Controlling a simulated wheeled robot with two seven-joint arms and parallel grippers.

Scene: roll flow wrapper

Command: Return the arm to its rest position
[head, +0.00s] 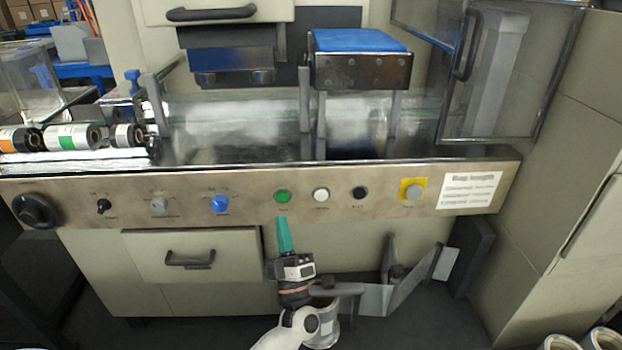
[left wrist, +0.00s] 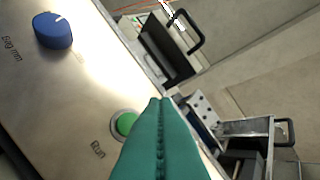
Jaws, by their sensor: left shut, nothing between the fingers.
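My left gripper (head: 284,232) has green fingers and is shut and empty. In the head view it points up at the machine's control panel (head: 130,195), with its tips just below the green button (head: 283,196). The left wrist view shows the shut fingers (left wrist: 161,104) beside the green button (left wrist: 126,123), which is labelled Run. I cannot tell whether the tips touch the panel. My white arm comes up from the bottom of the head view. My right gripper is not in view.
The panel also carries a blue knob (head: 220,203), a white button (head: 321,195), a black button (head: 359,193) and a yellow-backed button (head: 412,190). Below are a drawer (head: 150,255) and a metal chute (head: 405,285). A clear guard door (head: 485,75) stands open at upper right.

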